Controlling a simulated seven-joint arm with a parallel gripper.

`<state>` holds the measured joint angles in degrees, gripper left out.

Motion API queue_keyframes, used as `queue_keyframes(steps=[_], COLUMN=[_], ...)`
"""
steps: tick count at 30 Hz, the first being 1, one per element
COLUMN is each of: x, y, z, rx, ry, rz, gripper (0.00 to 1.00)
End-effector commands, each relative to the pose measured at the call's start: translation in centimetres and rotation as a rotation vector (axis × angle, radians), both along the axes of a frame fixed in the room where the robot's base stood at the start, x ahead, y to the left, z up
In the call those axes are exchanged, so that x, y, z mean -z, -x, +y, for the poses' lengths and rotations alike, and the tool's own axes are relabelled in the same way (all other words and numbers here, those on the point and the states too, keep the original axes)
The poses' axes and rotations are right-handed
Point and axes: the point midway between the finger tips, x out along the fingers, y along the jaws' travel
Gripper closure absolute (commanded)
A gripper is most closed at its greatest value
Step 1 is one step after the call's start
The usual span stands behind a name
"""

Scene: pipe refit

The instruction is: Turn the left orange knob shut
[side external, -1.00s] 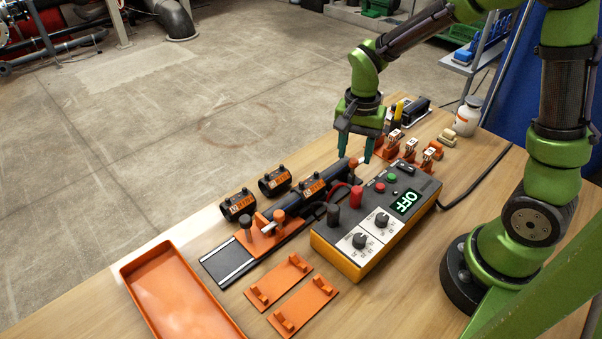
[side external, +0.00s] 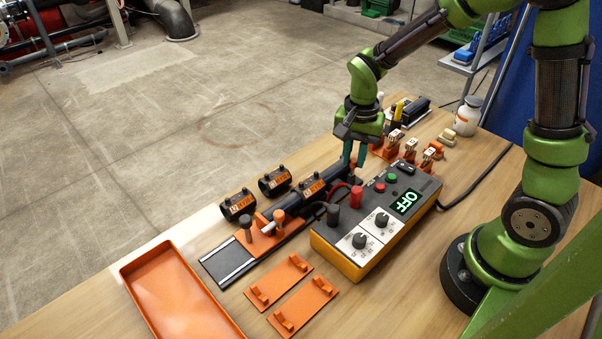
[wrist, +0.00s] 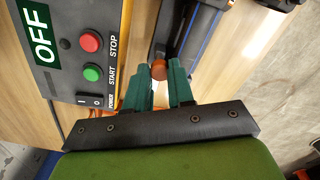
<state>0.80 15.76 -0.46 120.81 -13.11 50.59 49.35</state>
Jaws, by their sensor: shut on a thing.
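My gripper (side external: 354,163) points down at the far end of the dark pipe (side external: 290,203) in the side view. In the wrist view its green fingers (wrist: 161,72) are closed on an orange knob (wrist: 158,70), whose top shows at the fingertips. In the side view the fingers mostly hide this knob. At the near end of the pipe, another orange-topped knob (side external: 279,216) and a dark knob (side external: 246,222) stand upright on the orange clamp base (side external: 262,240).
The control box (side external: 375,225) reading OFF stands close beside the gripper, with red and black plugs and cables. Black couplings (side external: 238,206) lie beyond the pipe. Orange holders (side external: 280,280) and an empty orange tray (side external: 180,295) are at the front. Orange clips (side external: 395,142) stand behind.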

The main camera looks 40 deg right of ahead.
Motion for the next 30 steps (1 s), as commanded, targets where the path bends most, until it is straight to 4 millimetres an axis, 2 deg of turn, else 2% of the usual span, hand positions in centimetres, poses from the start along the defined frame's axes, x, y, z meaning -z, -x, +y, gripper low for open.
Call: queue_keyframes(steps=[11,30], x=[-0.06,-0.1], y=[-0.01,-0.03], z=[0.0,-0.01], rx=[-0.155,-0.749], ry=[0.0,0.001], rz=[0.0,0.0], gripper=[1.0,1.0])
